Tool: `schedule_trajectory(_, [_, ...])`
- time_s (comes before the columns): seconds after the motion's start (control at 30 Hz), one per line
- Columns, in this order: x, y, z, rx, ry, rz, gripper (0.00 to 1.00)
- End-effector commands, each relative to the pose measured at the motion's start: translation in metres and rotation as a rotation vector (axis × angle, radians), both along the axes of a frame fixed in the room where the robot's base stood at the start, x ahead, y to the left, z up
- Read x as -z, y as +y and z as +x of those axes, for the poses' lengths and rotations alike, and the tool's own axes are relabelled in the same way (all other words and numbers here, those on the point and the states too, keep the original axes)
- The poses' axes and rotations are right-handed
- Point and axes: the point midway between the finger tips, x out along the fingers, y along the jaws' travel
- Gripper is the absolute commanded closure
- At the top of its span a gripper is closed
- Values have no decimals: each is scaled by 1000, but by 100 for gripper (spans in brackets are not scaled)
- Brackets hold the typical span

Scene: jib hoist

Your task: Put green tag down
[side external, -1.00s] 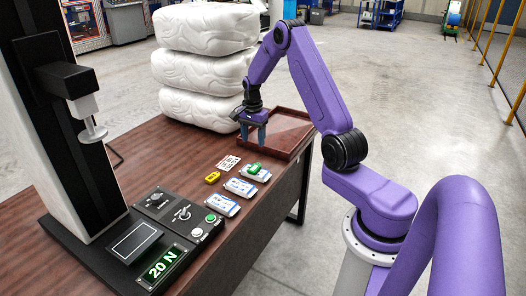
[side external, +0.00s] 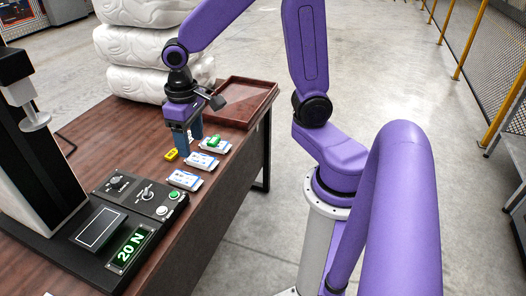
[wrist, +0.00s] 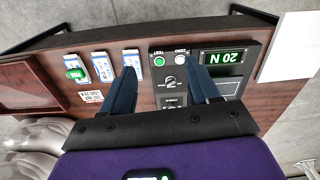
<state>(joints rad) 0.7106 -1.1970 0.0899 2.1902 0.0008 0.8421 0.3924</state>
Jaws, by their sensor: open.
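The green tag (side external: 214,141) lies on the farthest of three blue-and-white packets (side external: 216,146). It also shows in the wrist view (wrist: 75,74), left of my fingers. My gripper (side external: 190,147) is open and empty, pointing down over the table, beside the packets. In the wrist view its two fingers (wrist: 163,68) are spread wide with nothing between them. A yellow tag (side external: 171,155) lies on the table close to my gripper in the side view; I cannot make it out in the wrist view.
The other packets (side external: 201,160) (side external: 185,180) lie in a row toward the control panel (side external: 145,195), whose display reads 20 N. A printed white card (wrist: 91,96) lies near them. A red-brown tray (side external: 268,91) and stacked white bundles (side external: 125,52) stand farther back.

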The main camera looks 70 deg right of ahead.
Motion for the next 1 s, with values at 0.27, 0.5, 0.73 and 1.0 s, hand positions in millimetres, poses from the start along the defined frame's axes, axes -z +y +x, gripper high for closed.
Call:
schedule_trajectory(0.27, [-15, 23, -97, -512, -10, 2, 40])
schedule_trajectory(0.5, [-18, 17, -162, -872, -15, 3, 40])
schedule_trajectory(0.73, [-17, 11, -183, -1003, -15, 2, 40])
schedule_trajectory(1.0, [-17, 11, -183, -1007, -14, 2, 40])
